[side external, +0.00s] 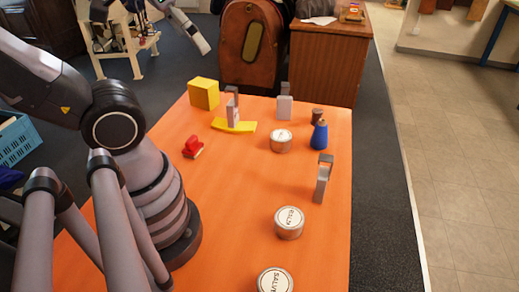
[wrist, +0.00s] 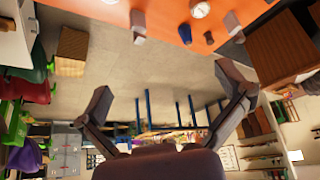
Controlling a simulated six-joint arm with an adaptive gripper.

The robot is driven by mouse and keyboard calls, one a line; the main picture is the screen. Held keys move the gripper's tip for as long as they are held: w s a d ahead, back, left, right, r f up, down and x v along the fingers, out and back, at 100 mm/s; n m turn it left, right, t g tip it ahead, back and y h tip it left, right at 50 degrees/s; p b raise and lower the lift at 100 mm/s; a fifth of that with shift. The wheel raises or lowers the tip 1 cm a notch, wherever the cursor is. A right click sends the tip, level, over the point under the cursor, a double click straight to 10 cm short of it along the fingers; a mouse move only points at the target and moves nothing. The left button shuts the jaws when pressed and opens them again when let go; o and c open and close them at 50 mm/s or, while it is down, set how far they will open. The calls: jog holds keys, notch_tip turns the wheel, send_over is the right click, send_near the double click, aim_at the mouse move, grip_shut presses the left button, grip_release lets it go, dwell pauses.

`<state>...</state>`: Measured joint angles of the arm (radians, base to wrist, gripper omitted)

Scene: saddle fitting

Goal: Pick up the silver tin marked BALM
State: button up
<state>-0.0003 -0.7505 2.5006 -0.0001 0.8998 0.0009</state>
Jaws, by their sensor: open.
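Several silver tins with white lids stand on the orange table (side external: 235,205) in the side external view. The nearest tin (side external: 275,281) reads SALVE. The label of the middle tin (side external: 289,223) is hard to read. The far tin (side external: 281,142) has lettering too small to read, so I cannot tell which is marked BALM. In the wrist view, one tin (wrist: 200,9) shows at the top edge. My gripper (wrist: 165,80) is open and empty, its fingers spread over a view of the floor, away from the tins. I cannot make out its fingers in the side external view.
A blue bottle (side external: 319,136), brown cylinder (side external: 317,116) and grey upright piece (side external: 322,180) stand near the right edge. The table's centre is clear.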

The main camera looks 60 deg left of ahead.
dwell(0.5)
jog(key=w+d+f+n+g+h, duration=0.2)
jog(key=w+f+n+h, duration=0.1)
jog(key=f+n+h, duration=0.4)
jog(key=w+d+f+n+g+h, duration=0.2)
jog(key=w+f+n+h, duration=0.15)
jog(key=f, duration=0.55)
jog(key=w+d+f+n+g+h, duration=0.2)
jog(key=w+d+f+n+h, duration=0.15)
jog(key=f+h, duration=0.3)
jog(key=n+t, duration=0.7)
jog(key=n, duration=0.1)
send_near(302, 227)
jog(key=shift+s+a+r, duration=0.1)
jog(key=shift+s+a, duration=0.05)
jog(key=shift+a, duration=0.35)
jog(key=shift+w+d+r, duration=0.1)
jog(key=shift+w+d, duration=0.1)
jog(key=shift+d, duration=0.3)
jog(key=shift+x, duration=3.25)
